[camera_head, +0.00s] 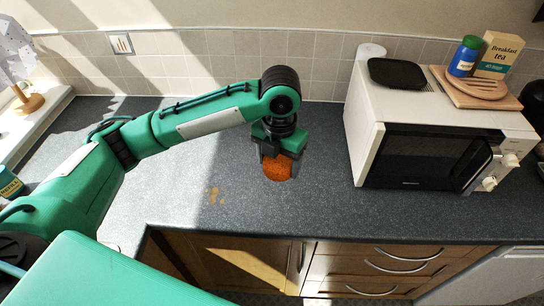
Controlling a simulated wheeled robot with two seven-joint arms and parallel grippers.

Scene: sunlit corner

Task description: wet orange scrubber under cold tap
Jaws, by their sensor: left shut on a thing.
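The orange scrubber (277,168) is held in my left gripper (278,160), which is shut on it and points down. The scrubber is above the dark grey worktop (330,210), left of the microwave; I cannot tell whether it touches the surface. My left arm comes in from the left and reaches over the worktop. No tap or sink shows in this view. My right gripper is not in view.
A white microwave (365,110) stands at the right, with a black dish (397,73), a wooden board (460,94), a blue jar (465,57) and a tea box (499,54) on top.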

